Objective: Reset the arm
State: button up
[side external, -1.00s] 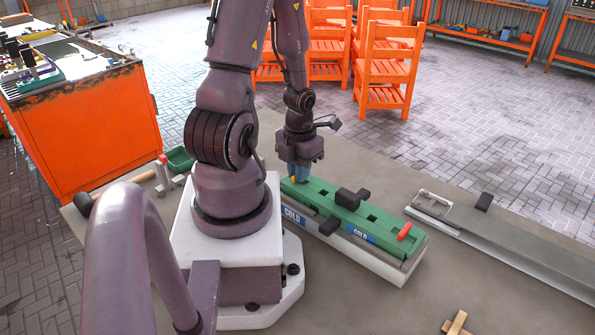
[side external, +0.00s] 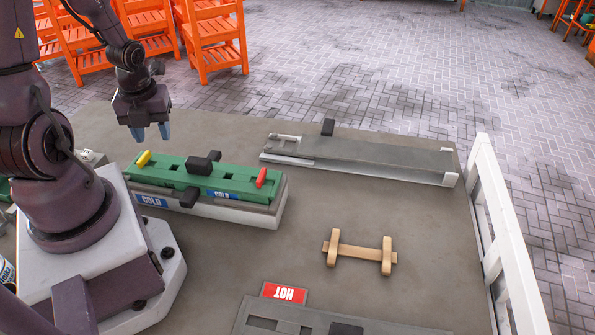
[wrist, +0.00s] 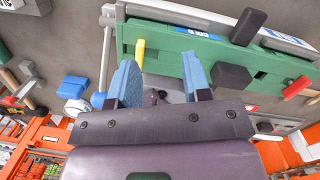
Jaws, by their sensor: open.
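My gripper (side external: 151,132) is open and empty. In the side external view it hangs above and behind the left end of a green mold (side external: 190,172) labelled COLD. The mold carries a yellow peg (side external: 143,159) at its left end, a red peg (side external: 261,178) at its right end and black handles (side external: 203,164). In the wrist view the two blue fingers (wrist: 160,84) are spread apart with nothing between them. The green mold (wrist: 180,42) shows beyond them, with the yellow peg (wrist: 140,52) close to the left finger in the picture.
A long grey mold (side external: 370,160) lies at the back right. A wooden piece (side external: 359,254) rests on the open table. A grey mold with a red HOT label (side external: 284,293) is at the front. A white rail (side external: 495,235) lines the right edge.

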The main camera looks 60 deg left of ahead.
jog(key=w+d+r+n+t+y, duration=0.1)
jog(key=w+d+r+n, duration=0.25)
jog(key=r+n, duration=0.25)
jog(key=w+d+r+n+t, duration=0.1)
jog(key=w+d+r+n, duration=0.25)
jog(key=r+n, duration=0.2)
jog(key=s+d+r+n+t+h, duration=0.2)
jog(key=s+d+r+n+t, duration=0.1)
jog(key=d+r+n, duration=0.7)
jog(key=shift+d+r+n, duration=0.35)
jog(key=shift+d+n, duration=0.3)
jog(key=shift+d, duration=0.25)
